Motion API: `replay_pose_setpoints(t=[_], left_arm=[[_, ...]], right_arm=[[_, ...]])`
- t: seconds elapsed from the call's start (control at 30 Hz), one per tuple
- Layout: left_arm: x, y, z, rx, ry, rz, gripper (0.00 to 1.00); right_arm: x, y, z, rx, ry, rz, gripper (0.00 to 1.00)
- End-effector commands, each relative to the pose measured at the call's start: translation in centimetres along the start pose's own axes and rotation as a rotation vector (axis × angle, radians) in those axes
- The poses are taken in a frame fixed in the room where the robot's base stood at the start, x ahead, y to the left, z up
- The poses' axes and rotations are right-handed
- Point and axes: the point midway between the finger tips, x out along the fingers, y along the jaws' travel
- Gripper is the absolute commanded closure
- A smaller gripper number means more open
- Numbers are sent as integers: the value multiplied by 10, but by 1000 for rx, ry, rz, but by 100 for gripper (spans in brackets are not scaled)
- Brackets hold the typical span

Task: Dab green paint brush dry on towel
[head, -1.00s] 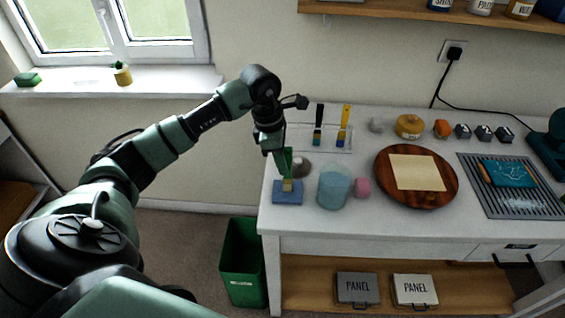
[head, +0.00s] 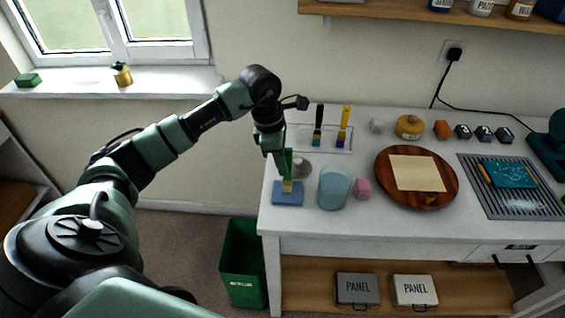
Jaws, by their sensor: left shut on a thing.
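The green paint brush (head: 287,166) is upright with its bristles down, at the left end of the white table. My left gripper (head: 280,152) is shut on its green handle from above. The folded blue towel (head: 287,198) lies flat on the table under the brush. The pale bristles are at the towel's upper edge and look to be touching it; exact contact is hard to tell. My right gripper is not in view.
A clear rack (head: 320,141) holds a black brush and a yellow brush behind. A round wooden board (head: 415,200) is further right. A green bin (head: 243,265) stands on the floor.

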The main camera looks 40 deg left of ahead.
Motion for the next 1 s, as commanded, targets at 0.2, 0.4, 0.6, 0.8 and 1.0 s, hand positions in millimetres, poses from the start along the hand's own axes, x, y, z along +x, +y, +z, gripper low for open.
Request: replay_pose_setpoints(t=[0.2,0.4,0.6,0.8,1.0], left_arm=[[-21,1,4,0,-1,5,100],[-37,1,8,0,-3,6,100],[-53,1,11,-1,-2,6,100],[-66,1,14,0,-2,5,100],[-67,1,14,0,-2,4,100]], right_arm=[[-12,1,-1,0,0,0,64],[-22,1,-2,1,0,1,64],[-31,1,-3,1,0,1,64],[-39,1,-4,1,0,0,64],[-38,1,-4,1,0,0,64]])
